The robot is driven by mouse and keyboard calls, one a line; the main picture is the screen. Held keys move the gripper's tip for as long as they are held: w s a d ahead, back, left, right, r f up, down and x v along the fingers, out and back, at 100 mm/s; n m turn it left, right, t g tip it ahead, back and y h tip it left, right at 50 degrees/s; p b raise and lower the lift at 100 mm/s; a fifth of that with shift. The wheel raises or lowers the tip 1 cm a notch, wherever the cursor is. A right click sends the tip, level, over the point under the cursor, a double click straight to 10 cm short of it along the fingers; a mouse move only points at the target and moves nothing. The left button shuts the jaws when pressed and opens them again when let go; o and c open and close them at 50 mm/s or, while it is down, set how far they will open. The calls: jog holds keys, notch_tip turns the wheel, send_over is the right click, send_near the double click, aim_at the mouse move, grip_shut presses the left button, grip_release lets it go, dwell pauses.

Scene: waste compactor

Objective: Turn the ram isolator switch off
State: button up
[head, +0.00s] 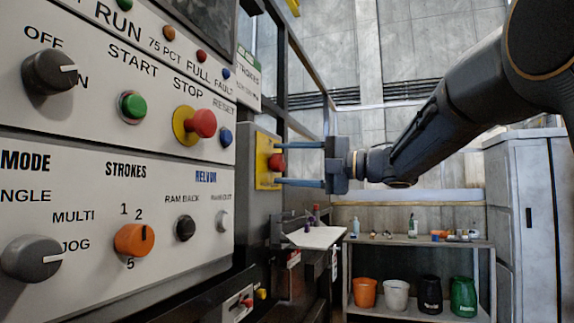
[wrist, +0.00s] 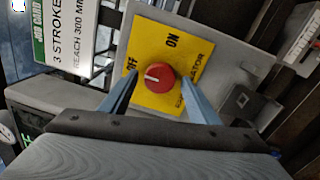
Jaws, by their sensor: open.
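The ram isolator switch is a red round knob (wrist: 155,77) on a yellow plate (wrist: 188,62) printed OFF and ON. In the head view the knob (head: 276,162) stands out from its yellow plate (head: 262,160) on a grey box. A short white mark on the knob lies left of its middle in the wrist view, on the side nearer OFF than ON. I cannot tell its exact setting. My gripper (head: 278,163) is open, its blue fingers above and below the knob in the head view. In the wrist view the fingers (wrist: 159,78) lie either side of it, apparently with gaps.
The control panel (head: 100,130) with knobs and buttons fills the left, including a red stop button (head: 203,123). A strokes card (wrist: 70,30) hangs beside the switch. A shelf (head: 420,243) with buckets and a grey cabinet (head: 526,200) stand behind.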

jog(key=v, duration=0.7)
jog(key=shift+d+b, duration=0.3)
jog(key=shift+s, duration=0.1)
jog(key=w+d+f+m+t+h+p, duration=0.4)
jog(key=w+d+f+m+t+h, duration=0.5)
jog(key=m, duration=0.7)
jog(key=s+d+f+m+g+h+p, duration=0.1)
jog(key=s+d+f+m+h+p, duration=0.15)
jog(key=f+m+h, duration=0.35)
jog(key=s+d+f+m+g+h+p, duration=0.1)
jog(key=s+d+f+m, duration=0.15)
jog(key=f, duration=0.55)
jog(key=s+d+f+m+g+h+p, duration=0.2)
jog(key=s+f+m+g, duration=0.35)
jog(key=s+f, duration=0.65)
jog(key=s+a+f+m+g+p, duration=0.1)
jog(key=s+f+g, duration=0.3)
jog(key=s, duration=0.7)
jog(key=s+a+f+m+g, duration=0.2)
jog(key=s+f+m+g, duration=0.1)
jog(key=s, duration=0.8)
jog(key=shift+a+f+g+y+p, duration=0.3)
jog(key=shift+f+g+p, duration=0.1)
jog(key=shift+g, duration=0.05)
